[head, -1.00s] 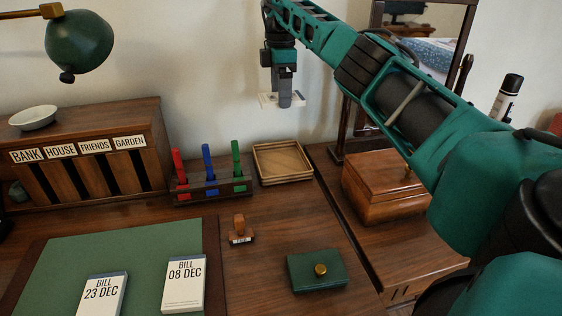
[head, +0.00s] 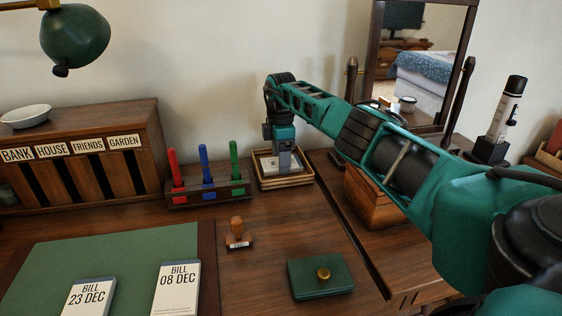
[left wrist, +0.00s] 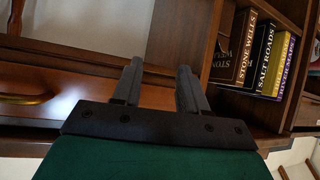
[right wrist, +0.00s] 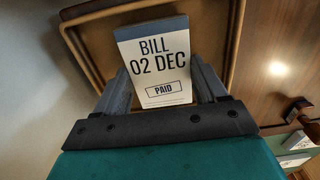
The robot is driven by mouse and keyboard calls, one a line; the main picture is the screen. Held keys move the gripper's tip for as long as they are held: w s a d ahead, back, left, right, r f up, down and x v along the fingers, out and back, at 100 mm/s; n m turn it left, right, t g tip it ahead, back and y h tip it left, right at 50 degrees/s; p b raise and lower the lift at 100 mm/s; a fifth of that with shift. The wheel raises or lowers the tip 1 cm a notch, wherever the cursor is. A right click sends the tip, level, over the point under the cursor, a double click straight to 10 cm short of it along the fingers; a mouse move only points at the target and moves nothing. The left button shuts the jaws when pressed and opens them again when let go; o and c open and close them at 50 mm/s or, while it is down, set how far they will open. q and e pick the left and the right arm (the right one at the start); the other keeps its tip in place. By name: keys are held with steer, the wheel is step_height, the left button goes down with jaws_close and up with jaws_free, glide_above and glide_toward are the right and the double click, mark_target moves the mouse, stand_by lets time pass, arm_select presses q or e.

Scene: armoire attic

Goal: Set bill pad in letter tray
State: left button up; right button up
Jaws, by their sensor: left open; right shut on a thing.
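The bill pad (right wrist: 155,65) reads "BILL 02 DEC" with a "PAID" stamp in the right wrist view. My right gripper (right wrist: 158,95) is shut on it. In the head view the right gripper (head: 283,165) points down over the wooden letter tray (head: 285,184), with the white pad (head: 266,162) at its tips, inside the tray's outline. The tray's rim (right wrist: 228,60) surrounds the pad in the right wrist view. Whether the pad touches the tray floor I cannot tell. My left gripper (left wrist: 155,85) is open and empty, in front of a wooden drawer and bookshelf.
A pen rack (head: 208,190) with red, blue and green pens stands just left of the tray. A stamp (head: 237,233), a green box (head: 320,277) and two other bill pads (head: 178,287) lie nearer. A wooden box (head: 372,200) stands right of the tray.

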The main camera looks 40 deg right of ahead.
steer(key=shift+f, duration=0.2)
steer(key=o, duration=1.1)
steer(key=shift+c, duration=0.2)
step_height(320, 180, up, 12)
steer(key=p, duration=0.3)
steer(key=shift+s, duration=0.1)
